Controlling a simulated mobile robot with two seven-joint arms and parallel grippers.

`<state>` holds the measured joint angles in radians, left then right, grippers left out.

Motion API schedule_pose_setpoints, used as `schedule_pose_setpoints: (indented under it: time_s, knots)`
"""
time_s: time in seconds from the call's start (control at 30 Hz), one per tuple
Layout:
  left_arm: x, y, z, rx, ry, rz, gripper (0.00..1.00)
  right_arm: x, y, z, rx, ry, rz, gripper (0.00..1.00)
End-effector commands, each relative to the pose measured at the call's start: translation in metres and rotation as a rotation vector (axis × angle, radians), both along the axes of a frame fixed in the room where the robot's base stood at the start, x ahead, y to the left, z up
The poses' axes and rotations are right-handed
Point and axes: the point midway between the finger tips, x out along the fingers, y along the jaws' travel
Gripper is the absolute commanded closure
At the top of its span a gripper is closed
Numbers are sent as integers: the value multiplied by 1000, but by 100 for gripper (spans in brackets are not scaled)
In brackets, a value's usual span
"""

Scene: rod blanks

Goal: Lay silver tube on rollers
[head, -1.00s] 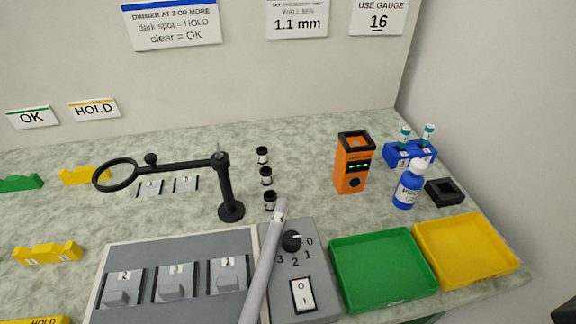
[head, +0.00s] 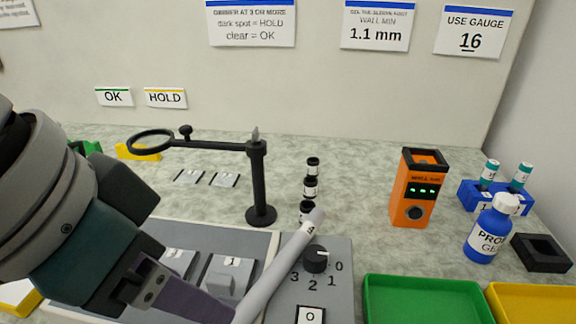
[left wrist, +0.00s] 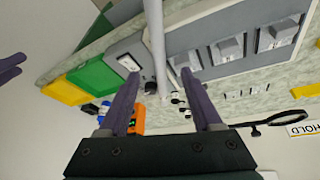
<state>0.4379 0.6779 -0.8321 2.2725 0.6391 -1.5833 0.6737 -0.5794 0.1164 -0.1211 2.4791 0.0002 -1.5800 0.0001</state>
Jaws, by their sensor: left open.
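The silver tube (head: 277,276) slants over the grey panel in the head view, its far end beside the dial. I cannot tell whether it rests or is raised. My left gripper (head: 228,310) comes in from the left at the tube's near part, its fingertips partly hidden. In the left wrist view the left gripper (left wrist: 166,90) has its two purple fingers wide apart, with the tube (left wrist: 153,35) crossing the gap and no grip on it visible. Purple fingers of my right gripper (left wrist: 12,68) show at that view's left edge. I cannot make out the rollers.
The dial box (head: 335,270) adjoins the tube. A black magnifier stand (head: 258,185) rises behind it, near several small black cylinders (head: 311,187). An orange gauge (head: 416,190), blue bottle (head: 490,232), green tray (head: 425,282) and yellow tray (head: 535,290) are at the right.

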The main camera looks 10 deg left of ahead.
Motion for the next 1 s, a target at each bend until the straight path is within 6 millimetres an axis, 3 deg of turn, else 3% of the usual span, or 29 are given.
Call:
schedule_pose_setpoints:
  time_s: [0.13,0.37,0.63,0.97,1.0]
  knots:
    - [7,-4,-24,4,5,2,34,0,0,-10,0,0,0,40]
    - [15,-10,-44,1,2,1,34,0,0,-17,-1,0,0,40]
    - [26,-19,-82,2,1,0,34,0,-1,-32,-3,-1,1,40]
    - [29,-21,-88,2,-1,-1,34,0,-2,-33,-7,-1,3,40]
    - [29,-21,-88,2,-1,-1,39,0,-2,-33,-7,-1,3,40]
